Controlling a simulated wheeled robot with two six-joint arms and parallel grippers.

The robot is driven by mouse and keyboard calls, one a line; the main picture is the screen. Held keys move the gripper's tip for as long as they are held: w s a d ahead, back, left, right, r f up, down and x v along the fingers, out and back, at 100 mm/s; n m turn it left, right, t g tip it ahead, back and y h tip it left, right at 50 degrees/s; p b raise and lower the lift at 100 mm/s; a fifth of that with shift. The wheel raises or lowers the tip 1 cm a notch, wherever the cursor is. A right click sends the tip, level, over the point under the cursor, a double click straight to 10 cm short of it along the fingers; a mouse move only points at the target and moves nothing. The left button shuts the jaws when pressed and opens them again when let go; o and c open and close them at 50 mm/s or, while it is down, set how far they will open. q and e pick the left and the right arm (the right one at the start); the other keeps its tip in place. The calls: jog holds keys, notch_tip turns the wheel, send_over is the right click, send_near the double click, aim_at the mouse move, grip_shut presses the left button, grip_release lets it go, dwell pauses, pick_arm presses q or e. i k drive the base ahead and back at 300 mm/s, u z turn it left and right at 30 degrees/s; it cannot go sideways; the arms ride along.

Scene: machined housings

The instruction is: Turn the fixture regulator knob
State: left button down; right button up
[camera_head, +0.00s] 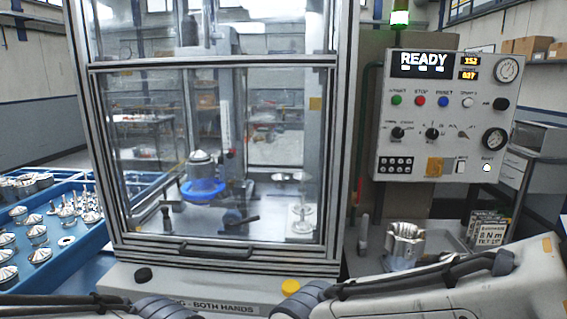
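The control panel (410,160) is upright at the right of the enclosure, with its display reading READY. Two black rotary knobs, a left one (398,133) and a middle one (432,133), sit in its middle row, with a smaller selector (463,133) beside them. A black knob (500,104) sits between an upper round gauge (507,70) and a lower round gauge (494,139). The small labels are too blurred to tell which knob is the fixture regulator. Parts of both my arms show along the bottom edge, well below the panel; neither gripper is in view.
A glass-fronted enclosure (215,254) with a blue fixture (204,190) inside fills the middle. A metal housing (404,243) stands below the panel. A blue tray (72,262) holds several parts.

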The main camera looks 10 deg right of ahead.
aim_at(500, 104)
jog(key=z, duration=1.45)
